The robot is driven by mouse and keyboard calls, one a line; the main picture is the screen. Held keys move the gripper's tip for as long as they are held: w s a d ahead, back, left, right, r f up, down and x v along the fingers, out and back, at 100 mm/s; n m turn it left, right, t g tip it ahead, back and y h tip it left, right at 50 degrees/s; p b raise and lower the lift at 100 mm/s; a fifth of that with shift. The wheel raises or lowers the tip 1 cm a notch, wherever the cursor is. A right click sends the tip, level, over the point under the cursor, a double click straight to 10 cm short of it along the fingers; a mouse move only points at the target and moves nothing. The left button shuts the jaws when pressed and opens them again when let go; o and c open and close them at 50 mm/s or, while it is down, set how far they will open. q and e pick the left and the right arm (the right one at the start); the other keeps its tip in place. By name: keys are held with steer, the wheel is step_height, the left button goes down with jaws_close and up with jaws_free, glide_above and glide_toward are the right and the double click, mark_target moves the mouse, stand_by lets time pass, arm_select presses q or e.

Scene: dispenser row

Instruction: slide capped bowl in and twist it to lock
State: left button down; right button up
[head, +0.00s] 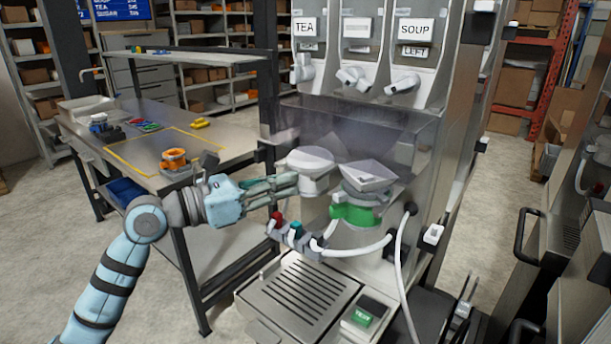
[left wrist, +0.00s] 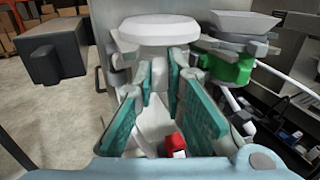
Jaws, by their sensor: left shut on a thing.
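The capped bowl (head: 311,162) has a round white lid and sits at the left place on the front of the dispenser (head: 365,215). In the left wrist view its white cap (left wrist: 160,30) is straight ahead, just beyond the fingertips. My left gripper (head: 292,184) reaches in from the left, with its teal fingers (left wrist: 160,85) closed on a pale part below the cap. The fingers hide much of this lower part. I cannot tell whether the bowl is fully seated or turned. My right gripper is not in view.
To the right, a green collar (head: 357,214) carries a square grey hopper (head: 369,176). Red and teal-topped fittings (head: 290,228) and white hoses lie just below the gripper. A drip tray (head: 298,295) is below. A steel table (head: 150,150) with an orange part (head: 174,160) stands left.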

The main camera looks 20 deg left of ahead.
arm_select(q)
steer(key=shift+w+a+f+m+g+h+b, duration=0.2)
steer(key=shift+m+g+h+b, duration=0.3)
steer(key=shift+h+b, duration=0.1)
steer(key=shift+w+a+m+g+h+b, duration=0.2)
steer(key=shift+m+g+h+b, duration=0.15)
steer(key=shift+m+g+h, duration=0.35)
steer(key=c, duration=1.7)
jaws_free()
steer(key=shift+w, duration=0.1)
steer(key=shift+o, duration=0.6)
steer(key=shift+w, duration=0.2)
